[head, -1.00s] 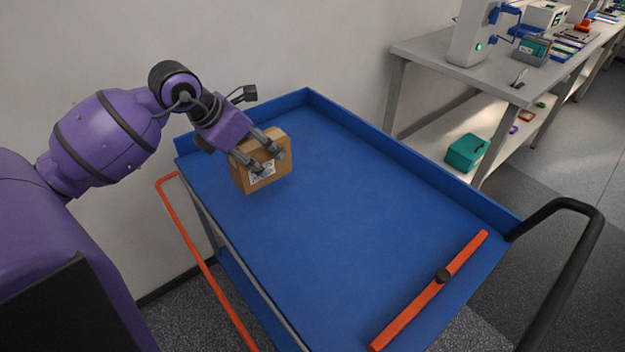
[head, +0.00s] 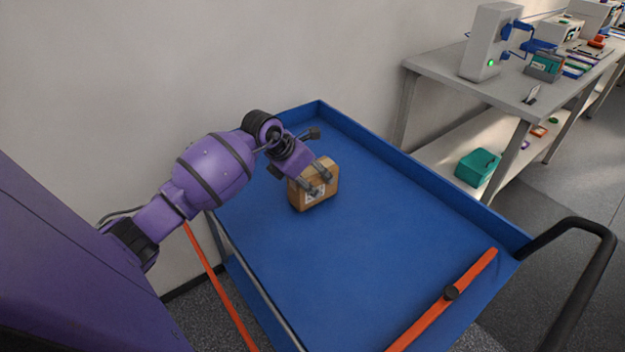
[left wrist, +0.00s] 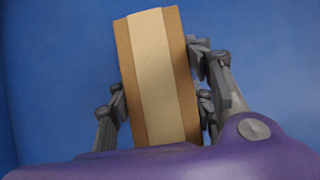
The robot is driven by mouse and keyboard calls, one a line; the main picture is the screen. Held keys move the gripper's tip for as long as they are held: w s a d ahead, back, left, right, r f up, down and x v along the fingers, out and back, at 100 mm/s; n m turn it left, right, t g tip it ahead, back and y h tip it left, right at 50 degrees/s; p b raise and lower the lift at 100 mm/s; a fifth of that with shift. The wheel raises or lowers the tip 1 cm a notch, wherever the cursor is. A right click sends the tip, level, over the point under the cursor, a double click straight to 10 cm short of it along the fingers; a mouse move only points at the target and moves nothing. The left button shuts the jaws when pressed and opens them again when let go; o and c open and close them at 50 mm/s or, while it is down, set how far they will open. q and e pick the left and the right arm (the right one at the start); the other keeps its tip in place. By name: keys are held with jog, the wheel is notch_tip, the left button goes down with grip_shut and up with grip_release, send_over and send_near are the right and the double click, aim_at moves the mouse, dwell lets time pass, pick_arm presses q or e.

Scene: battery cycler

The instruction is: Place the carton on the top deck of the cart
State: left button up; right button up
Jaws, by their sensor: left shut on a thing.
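The carton (head: 325,191) is a small brown box with a white printed label, upright at the far left part of the cart's blue top deck (head: 360,245). It looks to be at or very near the deck; I cannot tell whether it touches. My left gripper (head: 320,184) is shut on the carton from above, with its fingers on opposite sides. In the left wrist view the carton (left wrist: 158,75) shows a pale tape strip and stands between the fingers, with blue deck around it. My right gripper is not in view.
The deck has a raised blue rim (head: 430,183). The deck's middle is clear. A grey workbench (head: 460,82) with instruments stands behind right; a pale wall is at left.

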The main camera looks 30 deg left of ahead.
pick_arm(q)
jog(key=shift+f, duration=0.45)
jog(key=shift+f, duration=0.15)
jog(key=o, duration=1.6)
jog(key=shift+o, duration=0.2)
jog(key=shift+s+a+r, duration=0.1)
jog(key=shift+r, duration=0.2)
jog(key=v, duration=1.1)
jog(key=shift+s+r, duration=0.2)
